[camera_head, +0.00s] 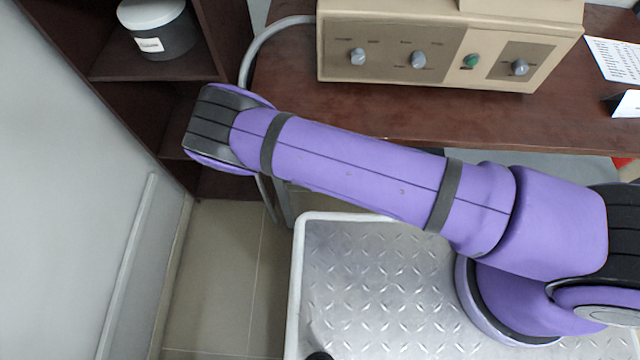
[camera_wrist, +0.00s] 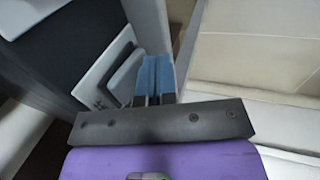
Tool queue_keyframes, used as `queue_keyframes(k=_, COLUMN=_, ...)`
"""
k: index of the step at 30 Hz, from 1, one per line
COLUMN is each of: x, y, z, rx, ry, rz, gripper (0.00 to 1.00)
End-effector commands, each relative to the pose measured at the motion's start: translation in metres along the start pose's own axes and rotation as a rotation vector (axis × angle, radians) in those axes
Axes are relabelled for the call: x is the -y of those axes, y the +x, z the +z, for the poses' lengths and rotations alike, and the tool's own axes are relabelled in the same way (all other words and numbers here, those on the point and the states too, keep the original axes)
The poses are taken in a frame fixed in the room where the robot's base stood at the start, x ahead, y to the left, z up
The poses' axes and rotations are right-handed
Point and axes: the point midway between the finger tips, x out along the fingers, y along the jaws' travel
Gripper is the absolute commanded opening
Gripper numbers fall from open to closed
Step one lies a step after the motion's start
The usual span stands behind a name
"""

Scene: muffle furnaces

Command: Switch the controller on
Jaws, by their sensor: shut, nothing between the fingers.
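The controller (camera_head: 440,75) is a beige box on the brown table in the head view. Its front panel carries several grey knobs, among them a left knob (camera_head: 358,57), a middle knob (camera_head: 418,60) and a right knob (camera_head: 519,67), plus a green button or knob (camera_head: 471,61). The panel lettering is too small to read. My gripper (camera_wrist: 154,75) shows in the wrist view with its blue fingers together and nothing between them. In the head view my purple arm reaches left in front of the table, and the gripper itself is hidden. The controller is not recognisable in the wrist view.
The brown table (camera_head: 330,115) has bare room along its front edge. A grey cable (camera_head: 258,45) curves left of the controller. Brown shelves (camera_head: 120,68) with a dark, white-lidded jar (camera_head: 165,38) stand at the left. Papers (camera_head: 612,62) lie at the right. Tiled floor (camera_head: 225,260) is open below.

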Motion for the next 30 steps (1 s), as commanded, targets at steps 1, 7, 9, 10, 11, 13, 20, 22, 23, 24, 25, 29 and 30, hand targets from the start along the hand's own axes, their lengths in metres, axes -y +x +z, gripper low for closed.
queue_keyframes(k=1, x=-0.0014, y=0.0007, z=-0.0001, rx=0.000, ry=0.000, rz=0.000, gripper=0.00)
queue_keyframes(k=7, x=-0.0022, y=0.0009, z=-0.0003, rx=0.000, ry=-0.001, rz=0.000, gripper=0.00)
queue_keyframes(k=9, x=-0.0022, y=0.0009, z=-0.0003, rx=0.000, ry=-0.001, rz=0.000, gripper=0.00)
queue_keyframes(k=10, x=-0.0021, y=0.0009, z=-0.0003, rx=0.000, ry=-0.001, rz=0.000, gripper=0.00)
queue_keyframes(k=11, x=-0.0022, y=0.0009, z=-0.0003, rx=0.000, ry=-0.001, rz=0.000, gripper=0.00)
queue_keyframes(k=13, x=-0.0037, y=0.0021, z=-0.0003, rx=-0.001, ry=0.001, rz=0.000, gripper=0.00)
queue_keyframes(k=20, x=-0.0074, y=0.0057, z=-0.0005, rx=-0.002, ry=-0.001, rz=0.001, gripper=0.00)
queue_keyframes(k=22, x=-0.0074, y=0.0057, z=-0.0004, rx=-0.001, ry=-0.001, rz=0.001, gripper=0.00)
queue_keyframes(k=23, x=-0.0074, y=0.0056, z=-0.0004, rx=-0.001, ry=-0.001, rz=0.001, gripper=0.00)
queue_keyframes(k=24, x=-0.0076, y=0.0052, z=-0.0004, rx=-0.001, ry=-0.001, rz=0.001, gripper=0.00)
queue_keyframes(k=25, x=-0.0077, y=0.0049, z=-0.0005, rx=-0.001, ry=-0.001, rz=0.001, gripper=0.00)
queue_keyframes(k=29, x=-0.0089, y=0.0013, z=-0.0008, rx=-0.002, ry=0.000, rz=0.001, gripper=0.00)
queue_keyframes(k=30, x=-0.0095, y=-0.0003, z=-0.0009, rx=-0.002, ry=0.000, rz=0.001, gripper=0.00)
